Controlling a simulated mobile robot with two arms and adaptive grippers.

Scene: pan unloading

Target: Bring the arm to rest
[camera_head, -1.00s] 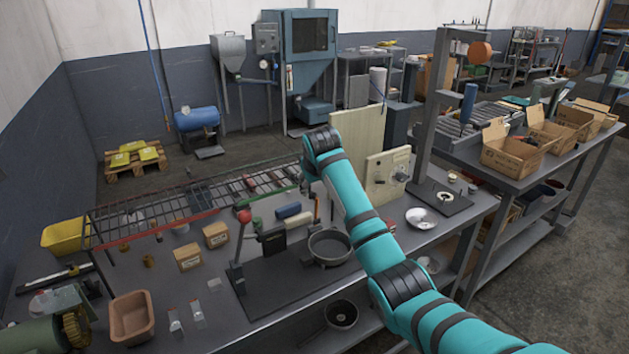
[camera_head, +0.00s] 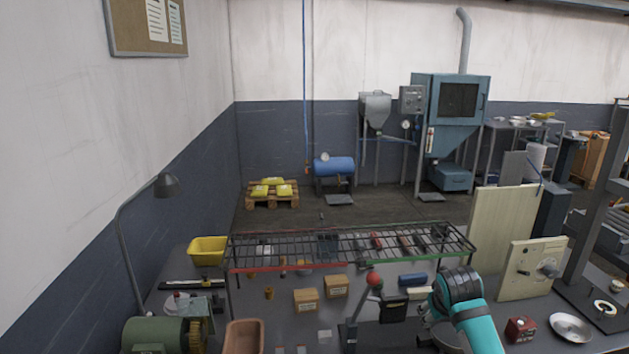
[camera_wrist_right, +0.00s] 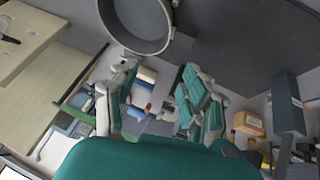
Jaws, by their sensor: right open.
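My right arm, teal with dark joints, comes in from the bottom of the head view. Its gripper is mostly hidden there behind the wrist. In the right wrist view my right gripper (camera_wrist_right: 158,76) is open, with its green and grey fingers spread and nothing held between them. A round grey pan (camera_wrist_right: 142,50) lies on a dark mat (camera_wrist_right: 235,45) beyond the fingertips, apart from them. My left gripper is in neither view.
A wire rack (camera_head: 300,267) with a red front rail spans the bench. Two small cardboard boxes (camera_head: 306,300) (camera_head: 337,286) sit below it. A red-knobbed lever (camera_head: 374,280) stands left of my arm. A beige panel (camera_head: 532,268) and metal bowl (camera_head: 570,327) are at right.

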